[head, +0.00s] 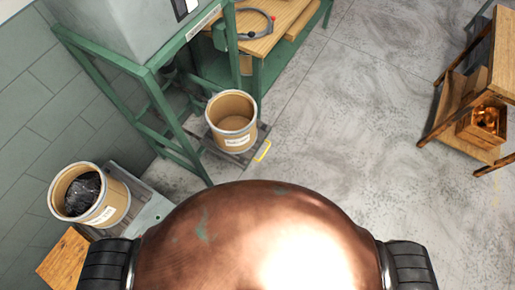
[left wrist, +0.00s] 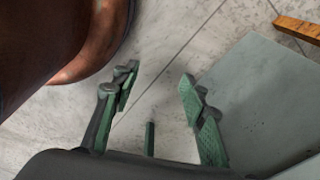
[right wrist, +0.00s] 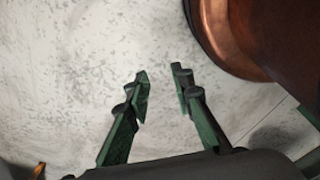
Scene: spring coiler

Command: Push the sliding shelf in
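The sliding shelf (head: 208,145) is a low dark platform sticking out at the foot of the green frame in the head view. A yellow handle (head: 262,151) is on its near right edge. An open tan drum (head: 236,134) with a white label stands upright on the shelf. My left gripper (left wrist: 157,82) is open and empty above the floor, beside my copper body. My right gripper (right wrist: 160,76) is also open and empty above bare floor. Neither gripper shows in the head view, and neither touches the shelf. The shelf's far part is hidden by the drum and frame.
The green frame (head: 150,90) carries a grey machine (head: 140,25). A second drum (head: 110,205) holding a black bag stands at the left. A green bench with a wooden top (head: 262,47) is behind. A wooden rack (head: 452,100) stands right. The middle floor is clear.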

